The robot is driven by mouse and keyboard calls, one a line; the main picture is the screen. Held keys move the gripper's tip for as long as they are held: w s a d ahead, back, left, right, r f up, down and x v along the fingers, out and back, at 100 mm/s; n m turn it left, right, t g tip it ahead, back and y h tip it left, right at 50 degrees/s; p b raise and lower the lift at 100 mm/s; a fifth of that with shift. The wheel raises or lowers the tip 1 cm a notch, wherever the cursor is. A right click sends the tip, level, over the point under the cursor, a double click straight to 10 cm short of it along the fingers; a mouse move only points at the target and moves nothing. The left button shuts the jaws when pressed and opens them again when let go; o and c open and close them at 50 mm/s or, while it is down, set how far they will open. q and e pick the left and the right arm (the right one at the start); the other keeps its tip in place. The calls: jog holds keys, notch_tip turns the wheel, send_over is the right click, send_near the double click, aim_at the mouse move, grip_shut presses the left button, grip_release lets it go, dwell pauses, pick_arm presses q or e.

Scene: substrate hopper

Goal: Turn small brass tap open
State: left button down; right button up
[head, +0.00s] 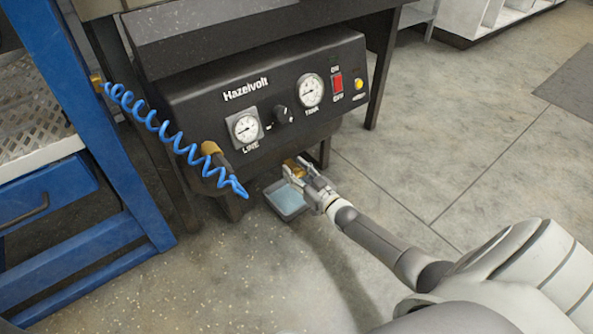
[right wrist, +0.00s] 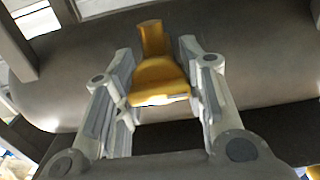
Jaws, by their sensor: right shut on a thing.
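The small brass tap (head: 292,168) sits low under the black Hazelvolt panel, just above a small tray. In the right wrist view the brass tap (right wrist: 158,77) shows large, with a round stem above a wider, flattened lower part. My right gripper (head: 305,177) reaches it from the lower right. In the right wrist view its fingers (right wrist: 160,66) stand on both sides of the brass piece and are shut on it. The fingers hide part of the tap in the head view. My left gripper is not in view.
The black panel (head: 200,112) carries two gauges, a knob and a red switch. A blue coiled hose (head: 165,138) hangs at its left, beside a blue frame (head: 85,120). A grey tray (head: 291,205) with bluish contents lies below the tap. Floor at right is clear.

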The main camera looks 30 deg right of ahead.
jog(key=o, duration=1)
jog(key=s, duration=0.8)
jog(key=s+d, duration=0.1)
jog(key=s, duration=0.3)
